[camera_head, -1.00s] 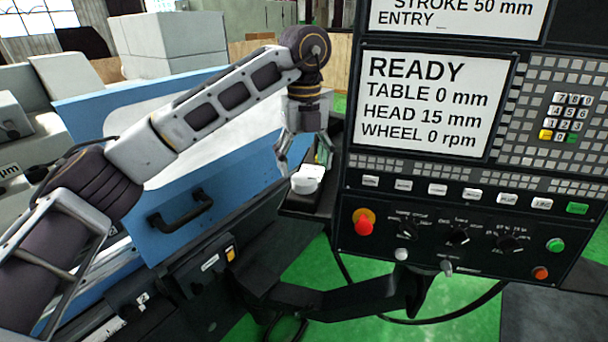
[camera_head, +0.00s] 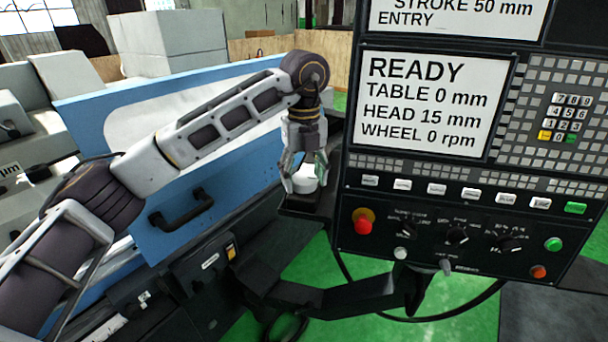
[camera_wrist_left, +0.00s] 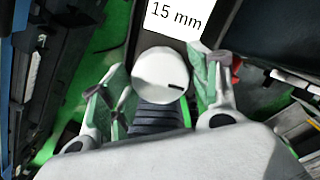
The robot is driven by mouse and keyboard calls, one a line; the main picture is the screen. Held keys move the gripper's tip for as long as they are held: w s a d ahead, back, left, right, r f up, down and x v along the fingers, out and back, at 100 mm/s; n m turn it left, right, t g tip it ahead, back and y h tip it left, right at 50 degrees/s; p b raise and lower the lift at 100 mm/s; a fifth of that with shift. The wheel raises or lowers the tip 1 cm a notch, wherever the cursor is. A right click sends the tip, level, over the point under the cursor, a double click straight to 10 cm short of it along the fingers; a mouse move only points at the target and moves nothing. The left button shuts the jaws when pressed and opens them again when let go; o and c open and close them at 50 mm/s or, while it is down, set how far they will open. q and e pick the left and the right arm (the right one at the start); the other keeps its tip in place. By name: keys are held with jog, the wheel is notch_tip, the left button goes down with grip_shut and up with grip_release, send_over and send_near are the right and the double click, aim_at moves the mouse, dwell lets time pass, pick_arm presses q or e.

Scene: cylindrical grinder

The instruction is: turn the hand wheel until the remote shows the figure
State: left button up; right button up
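The hand wheel is a white round knob (camera_head: 306,180) on a dark remote (camera_head: 300,203) left of the control panel. In the left wrist view the knob (camera_wrist_left: 159,72) has a short black mark at its right edge, and the remote's white display (camera_wrist_left: 176,16) reads 15 mm. My left gripper (camera_head: 305,185) points down over the knob. In the left wrist view its fingers (camera_wrist_left: 161,88) stand apart on either side of the knob, with gaps showing, so it is open. My right gripper is not in view.
The control panel's screen (camera_head: 432,106) reads READY, TABLE 0 mm, HEAD 15 mm, WHEEL 0 rpm. A red stop button (camera_head: 364,226) and several knobs sit below it, close right of the remote. A blue machine door (camera_head: 120,126) with a black handle (camera_head: 181,213) lies behind my left arm.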

pick_arm(q)
jog(key=c, duration=0.6)
jog(key=shift+o, duration=0.2)
jog(key=shift+m, duration=0.4)
jog(key=shift+m+b, duration=0.9)
jog(key=shift+m, duration=0.5)
jog(key=m+b, duration=0.1)
jog(key=m, duration=0.2)
jog(key=shift+m, duration=0.3)
jog(key=m+b, duration=0.1)
jog(key=m, duration=0.4)
jog(key=shift+d, duration=0.1)
jog(key=shift+m, duration=2.8)
